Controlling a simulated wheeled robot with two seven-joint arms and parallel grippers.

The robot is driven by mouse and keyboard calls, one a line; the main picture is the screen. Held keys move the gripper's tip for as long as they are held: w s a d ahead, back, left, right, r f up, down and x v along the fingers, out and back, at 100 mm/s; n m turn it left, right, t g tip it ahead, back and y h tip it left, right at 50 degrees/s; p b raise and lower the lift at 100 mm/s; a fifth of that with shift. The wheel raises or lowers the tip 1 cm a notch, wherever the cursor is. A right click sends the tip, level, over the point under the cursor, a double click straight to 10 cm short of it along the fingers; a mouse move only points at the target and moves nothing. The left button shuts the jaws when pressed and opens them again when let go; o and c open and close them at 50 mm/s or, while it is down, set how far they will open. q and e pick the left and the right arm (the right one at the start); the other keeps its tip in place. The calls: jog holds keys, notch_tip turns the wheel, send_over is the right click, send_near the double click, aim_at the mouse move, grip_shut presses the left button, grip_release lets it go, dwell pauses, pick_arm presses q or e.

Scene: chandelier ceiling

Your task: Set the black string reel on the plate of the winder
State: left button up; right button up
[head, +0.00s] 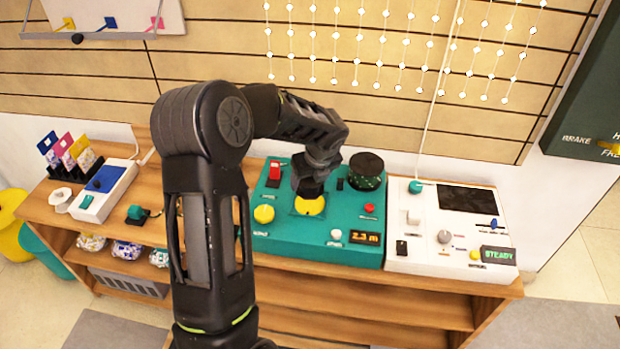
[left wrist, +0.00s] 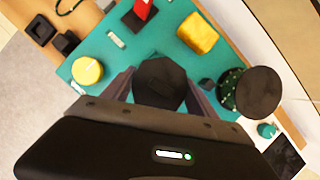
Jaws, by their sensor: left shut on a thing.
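The teal winder (head: 325,243) stands on the wooden counter, with a yellow disc (head: 310,207) on its top. My left gripper (head: 310,182) is low over this disc. In the left wrist view its fingers are shut on a dark, faceted thing, apparently the black string reel (left wrist: 160,82). From the head, gripper and reel merge into one dark shape above the disc; I cannot tell whether the reel touches it. At the winder's back right is a round black part with green dots (head: 366,168), also seen in the left wrist view (left wrist: 257,92). My right gripper is not in view.
A yellow knob (head: 264,214), red switch (head: 275,170) and red button (head: 369,208) stick up from the winder. A white panel (head: 430,255) with a dark screen adjoins at right. Left is a white-blue device (head: 103,190). Bead strings hang behind.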

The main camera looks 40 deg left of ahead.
pick_arm(q)
notch_tip(320, 180, down, 3)
jog(key=shift+f+b, duration=0.15)
jog(key=shift+b, duration=1.1)
jog(key=shift+f, duration=0.55)
dwell(0.6)
jog(key=shift+f, duration=0.7)
dwell(1.1)
jog(key=o, duration=1.4)
jog(key=shift+c, duration=1)
